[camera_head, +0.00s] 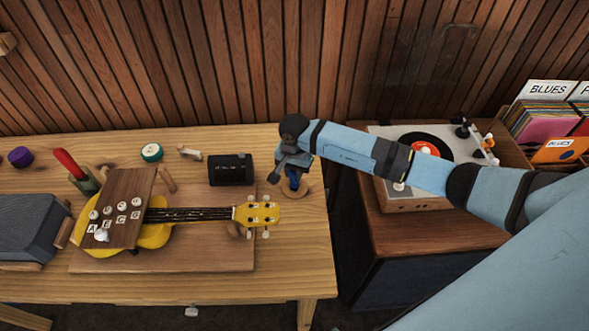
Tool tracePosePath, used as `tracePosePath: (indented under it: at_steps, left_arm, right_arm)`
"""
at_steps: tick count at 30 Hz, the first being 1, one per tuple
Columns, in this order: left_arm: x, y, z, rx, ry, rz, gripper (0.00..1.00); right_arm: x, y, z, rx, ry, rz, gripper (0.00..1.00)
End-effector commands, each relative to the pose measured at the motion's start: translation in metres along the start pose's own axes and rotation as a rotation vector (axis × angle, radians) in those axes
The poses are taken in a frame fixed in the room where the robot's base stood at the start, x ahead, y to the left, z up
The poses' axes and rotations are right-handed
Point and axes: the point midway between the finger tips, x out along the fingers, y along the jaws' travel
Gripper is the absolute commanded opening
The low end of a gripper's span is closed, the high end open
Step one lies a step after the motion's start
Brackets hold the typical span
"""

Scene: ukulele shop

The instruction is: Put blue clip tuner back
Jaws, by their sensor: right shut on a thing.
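My right gripper (289,168) hangs over the right end of the wooden table, pointing down. It is shut on the blue clip tuner (294,181), a small dark blue piece that shows just below the fingers. The tuner is partly hidden by the gripper. Directly beneath is a small round wooden base (305,191) on the table. I cannot tell whether the tuner touches it. My left gripper is out of view.
A yellow ukulele (259,213) lies on a wooden board (178,256), with a lettered brown panel (122,205) over its body. A black box (231,170) stands left of my right gripper. A record player (440,146) is on a cabinet to the right.

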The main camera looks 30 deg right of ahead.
Motion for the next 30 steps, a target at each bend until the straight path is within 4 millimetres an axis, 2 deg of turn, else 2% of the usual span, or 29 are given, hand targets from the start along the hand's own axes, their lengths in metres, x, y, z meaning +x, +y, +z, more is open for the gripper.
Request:
tracePosePath:
  at_steps: [9,10,13,23,26,30]
  left_arm:
    - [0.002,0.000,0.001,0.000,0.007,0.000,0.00]
    - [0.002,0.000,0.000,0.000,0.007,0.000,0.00]
    - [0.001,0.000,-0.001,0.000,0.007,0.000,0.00]
    - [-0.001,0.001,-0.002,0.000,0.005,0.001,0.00]
    - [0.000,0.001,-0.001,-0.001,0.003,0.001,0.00]
    - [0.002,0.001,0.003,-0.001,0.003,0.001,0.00]
  right_arm:
    - [0.004,0.000,0.000,-0.001,0.002,-0.001,0.00]
    - [0.004,0.000,0.000,-0.001,0.002,-0.001,0.23]
    - [0.002,0.000,0.000,0.000,0.001,-0.001,0.46]
    - [-0.001,-0.001,0.000,0.000,0.000,-0.001,0.46]
    - [-0.009,-0.001,-0.001,0.000,0.003,-0.004,0.46]
    - [-0.035,-0.001,-0.002,-0.002,0.006,-0.004,0.46]
